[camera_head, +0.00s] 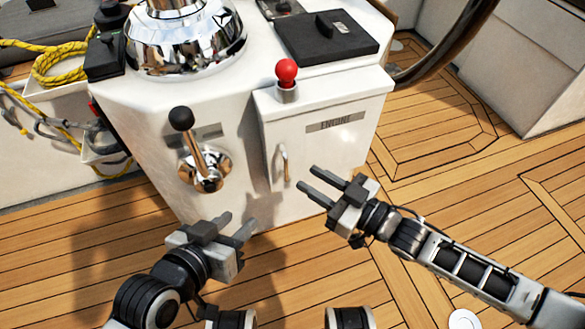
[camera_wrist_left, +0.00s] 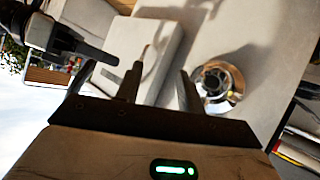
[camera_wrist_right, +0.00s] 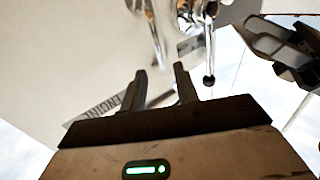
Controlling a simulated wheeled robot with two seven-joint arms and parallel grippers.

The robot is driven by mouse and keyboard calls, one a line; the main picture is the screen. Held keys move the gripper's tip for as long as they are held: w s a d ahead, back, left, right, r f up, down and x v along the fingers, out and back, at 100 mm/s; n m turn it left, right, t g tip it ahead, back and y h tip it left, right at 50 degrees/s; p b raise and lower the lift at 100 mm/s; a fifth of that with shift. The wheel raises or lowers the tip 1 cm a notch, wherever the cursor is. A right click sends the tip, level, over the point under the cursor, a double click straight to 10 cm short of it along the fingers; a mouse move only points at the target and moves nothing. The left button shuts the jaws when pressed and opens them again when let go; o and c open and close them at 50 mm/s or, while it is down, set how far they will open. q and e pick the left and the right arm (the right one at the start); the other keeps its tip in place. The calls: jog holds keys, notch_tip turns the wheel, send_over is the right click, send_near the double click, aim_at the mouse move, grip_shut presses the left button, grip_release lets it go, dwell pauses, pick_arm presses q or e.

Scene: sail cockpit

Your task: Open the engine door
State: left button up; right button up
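The white engine door (camera_head: 330,160) carries an ENGINE label (camera_head: 335,121) and a vertical metal handle (camera_head: 281,167) on its left side. The door looks closed. My right gripper (camera_head: 308,180) is open and empty, just right of the handle and apart from it. In the right wrist view the handle (camera_wrist_right: 157,32) shows beyond the open fingers (camera_wrist_right: 162,82), and the label (camera_wrist_right: 105,105) lies at their left. My left gripper (camera_head: 235,223) is open and empty, below and left of the handle. The door (camera_wrist_left: 160,55) also shows in the left wrist view.
A chrome lever with a black knob (camera_head: 181,118) stands out left of the door. A red knob (camera_head: 286,73) sits above the door. A steering wheel rim (camera_head: 445,45) is at the upper right. Wooden deck (camera_head: 450,170) is open to the right.

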aim_at(293, 168)
jog(key=b+x, duration=0.1)
jog(key=x, duration=0.5)
jog(key=shift+d, duration=0.1)
grip_shut()
